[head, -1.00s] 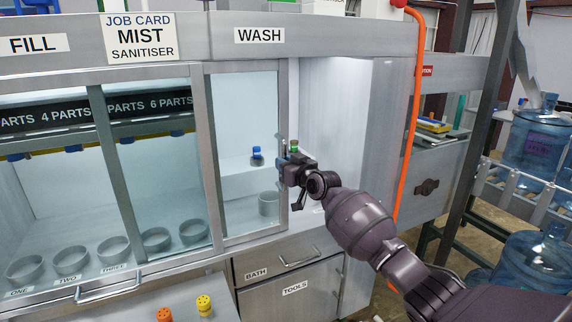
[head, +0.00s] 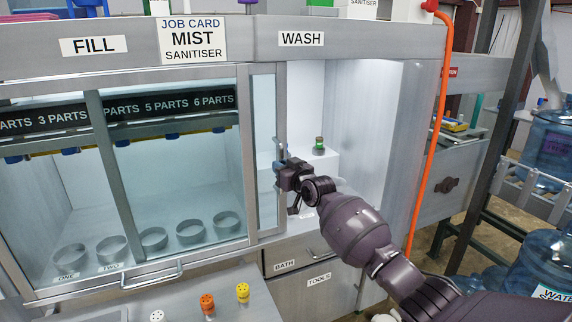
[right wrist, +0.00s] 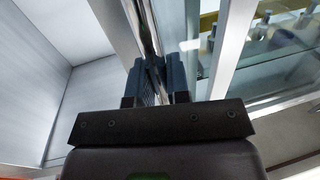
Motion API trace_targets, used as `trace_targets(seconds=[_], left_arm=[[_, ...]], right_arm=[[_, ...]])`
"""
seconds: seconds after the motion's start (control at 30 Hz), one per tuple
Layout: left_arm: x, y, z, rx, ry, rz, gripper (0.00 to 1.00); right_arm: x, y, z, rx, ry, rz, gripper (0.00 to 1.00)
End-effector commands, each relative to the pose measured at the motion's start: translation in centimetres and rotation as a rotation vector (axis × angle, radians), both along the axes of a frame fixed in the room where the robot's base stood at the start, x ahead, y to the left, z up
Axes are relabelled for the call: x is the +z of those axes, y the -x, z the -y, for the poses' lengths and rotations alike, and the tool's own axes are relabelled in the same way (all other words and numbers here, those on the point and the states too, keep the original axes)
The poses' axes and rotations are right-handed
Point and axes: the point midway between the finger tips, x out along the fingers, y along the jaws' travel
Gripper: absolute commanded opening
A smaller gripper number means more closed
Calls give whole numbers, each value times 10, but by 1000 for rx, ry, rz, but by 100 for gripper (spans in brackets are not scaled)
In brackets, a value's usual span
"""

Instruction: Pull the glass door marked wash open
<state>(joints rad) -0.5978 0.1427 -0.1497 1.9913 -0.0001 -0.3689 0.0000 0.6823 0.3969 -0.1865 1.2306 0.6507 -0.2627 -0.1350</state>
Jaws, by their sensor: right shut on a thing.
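The glass door marked wash (head: 266,120) is a narrow metal-framed pane below the WASH label (head: 301,39). It stands partly open, with a clear gap to its right and its left part overlapping the fill window. My right gripper (head: 281,170) is at the door's right edge and is shut on its upright handle (head: 282,148). In the right wrist view, the fingers (right wrist: 154,78) close around the upright bar beside the glass. My left gripper is not in view.
Inside the wash bay, a green-capped bottle (head: 319,145) stands on a white ledge. My right arm covers part of the bay. An orange hose (head: 428,140) hangs to the right. White, orange and yellow shakers (head: 207,304) stand in front of the fill window.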

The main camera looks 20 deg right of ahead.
Motion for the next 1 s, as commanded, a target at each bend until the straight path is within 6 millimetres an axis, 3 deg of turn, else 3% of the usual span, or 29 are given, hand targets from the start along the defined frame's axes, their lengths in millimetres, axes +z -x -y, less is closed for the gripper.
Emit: trace_targets(seconds=[0.57, 0.6, 0.73, 1.0], left_arm=[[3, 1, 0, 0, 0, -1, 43], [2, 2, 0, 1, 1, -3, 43], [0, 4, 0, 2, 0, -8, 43], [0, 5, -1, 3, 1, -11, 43]], right_arm=[[-2, 1, -6, 2, 0, -4, 0], [-2, 1, -6, 2, 0, -4, 20], [-1, 1, -6, 1, 0, -2, 40], [0, 1, -5, 0, 0, -1, 41]])
